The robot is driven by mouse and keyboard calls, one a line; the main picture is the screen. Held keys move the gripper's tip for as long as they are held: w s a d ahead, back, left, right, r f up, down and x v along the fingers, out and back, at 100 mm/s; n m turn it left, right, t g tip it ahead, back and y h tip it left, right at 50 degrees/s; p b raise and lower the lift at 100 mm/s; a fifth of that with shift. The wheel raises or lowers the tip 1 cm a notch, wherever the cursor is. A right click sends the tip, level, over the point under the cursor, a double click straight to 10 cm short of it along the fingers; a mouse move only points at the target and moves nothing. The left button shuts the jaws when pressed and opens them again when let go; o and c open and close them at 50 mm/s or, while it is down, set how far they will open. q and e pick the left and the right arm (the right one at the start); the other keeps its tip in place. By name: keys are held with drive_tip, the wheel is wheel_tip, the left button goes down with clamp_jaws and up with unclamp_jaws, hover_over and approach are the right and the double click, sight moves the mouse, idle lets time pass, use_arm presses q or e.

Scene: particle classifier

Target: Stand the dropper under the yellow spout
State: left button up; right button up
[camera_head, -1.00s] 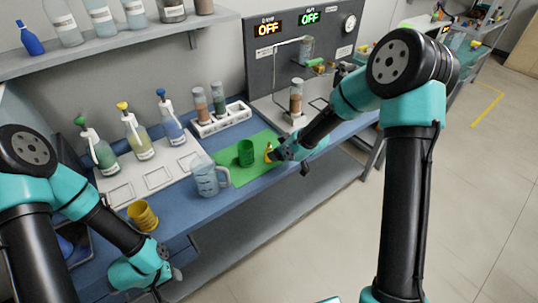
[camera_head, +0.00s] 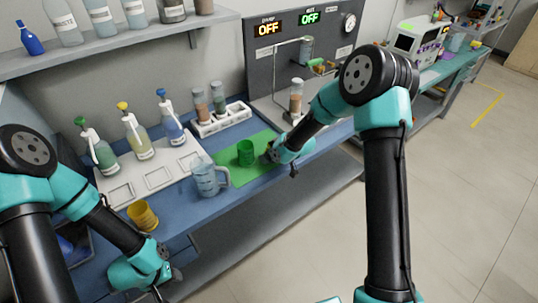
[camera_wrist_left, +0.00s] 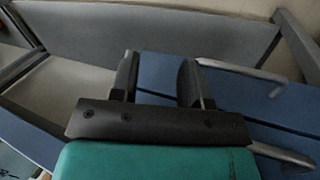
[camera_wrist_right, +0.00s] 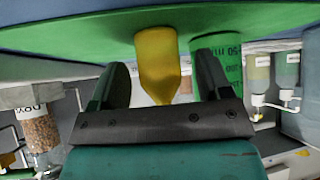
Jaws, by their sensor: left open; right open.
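The dropper (camera_wrist_right: 157,62), a yellow tapered piece, stands on the green mat between the open fingers of my right gripper (camera_wrist_right: 162,75) in the upside-down right wrist view. I cannot tell whether the fingers touch it. In the head view, my right gripper (camera_head: 270,155) largely hides the dropper at the mat's right part.
A green cup (camera_head: 246,153) stands on the green mat (camera_head: 235,178), close beside the dropper. A clear jug (camera_head: 207,178) stands left of it. A yellow cup (camera_head: 142,215) is near the left arm. A white rack (camera_head: 222,121) holds two vials behind the mat.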

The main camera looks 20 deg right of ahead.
drive_tip(key=shift+w+a+f, duration=0.15)
drive_tip(key=shift+w+f, duration=0.1)
drive_tip(key=shift+f, duration=0.05)
drive_tip(key=c, duration=1.1)
drive_tip(key=shift+o, duration=0.2)
drive_tip(key=shift+r, duration=0.9)
wheel_tip(320, 180, up, 2)
drive_tip(key=shift+r, duration=0.1)
drive_tip(key=s+a, duration=0.2)
drive_tip(key=s, duration=0.5)
drive_tip(key=s+a+r, duration=0.1)
drive_tip(key=s+a, duration=0.1)
drive_tip(key=s, duration=0.6)
drive_tip(key=shift+s+a, duration=0.2)
drive_tip(key=shift+a, duration=0.05)
